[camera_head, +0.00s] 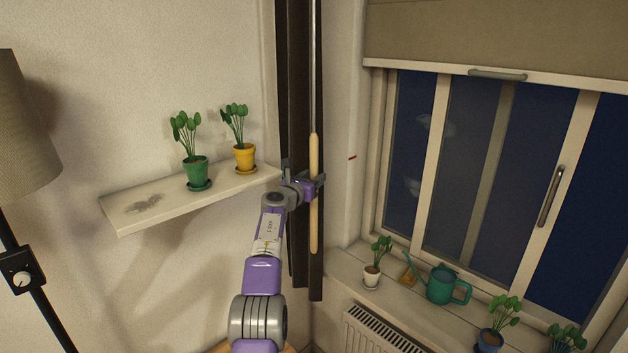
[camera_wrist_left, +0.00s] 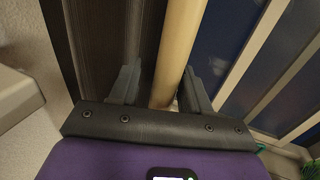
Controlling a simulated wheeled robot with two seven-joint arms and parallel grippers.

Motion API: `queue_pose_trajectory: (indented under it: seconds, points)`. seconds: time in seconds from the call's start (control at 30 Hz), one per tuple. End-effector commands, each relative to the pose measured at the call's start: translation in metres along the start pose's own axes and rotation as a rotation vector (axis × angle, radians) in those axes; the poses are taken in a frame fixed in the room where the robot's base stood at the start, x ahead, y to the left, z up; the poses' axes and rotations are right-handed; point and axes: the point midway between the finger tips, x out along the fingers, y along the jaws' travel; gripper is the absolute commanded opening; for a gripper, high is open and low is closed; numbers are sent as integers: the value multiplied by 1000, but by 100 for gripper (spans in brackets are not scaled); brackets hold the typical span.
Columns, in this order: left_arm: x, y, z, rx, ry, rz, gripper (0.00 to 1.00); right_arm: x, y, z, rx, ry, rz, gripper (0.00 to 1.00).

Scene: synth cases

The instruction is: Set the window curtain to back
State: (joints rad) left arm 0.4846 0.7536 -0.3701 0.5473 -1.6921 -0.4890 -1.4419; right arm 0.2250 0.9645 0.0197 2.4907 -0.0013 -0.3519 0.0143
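The window curtain (camera_head: 299,90) is dark brown and hangs gathered in a narrow strip at the left of the window. It also shows behind the fingers in the left wrist view (camera_wrist_left: 105,40). A wand with a long wooden handle (camera_head: 314,220) hangs in front of it. My left gripper (camera_head: 303,179) is at the upper part of this handle. In the left wrist view the handle (camera_wrist_left: 178,45) stands between the two open fingers (camera_wrist_left: 162,75), nearer the right one, with a gap at the left finger. My right gripper is out of view.
A wall shelf (camera_head: 130,218) holds a green pot (camera_head: 196,174) and a yellow pot (camera_head: 244,158) close to my left arm. The window sill (camera_head: 390,295) carries several potted plants and a green watering can (camera_head: 440,288). A floor lamp (camera_head: 22,130) stands at left.

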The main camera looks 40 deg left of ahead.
Motion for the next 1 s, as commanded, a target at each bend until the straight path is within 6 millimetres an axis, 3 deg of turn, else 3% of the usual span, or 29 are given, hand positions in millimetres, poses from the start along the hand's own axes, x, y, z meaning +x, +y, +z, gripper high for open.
queue_pose_trajectory:
  seconds: [0.3, 0.47, 0.8, 1.0]
  points:
    - [0, -2, -3, -1, 4, -5, 49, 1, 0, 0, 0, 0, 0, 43]
    - [-6, -2, -4, -1, 4, -5, 49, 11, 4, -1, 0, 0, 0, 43]
    - [-46, -1, -5, -3, 2, -4, 49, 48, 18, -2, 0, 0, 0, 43]
    - [-66, 0, -3, -2, 3, -3, 49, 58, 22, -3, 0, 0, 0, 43]
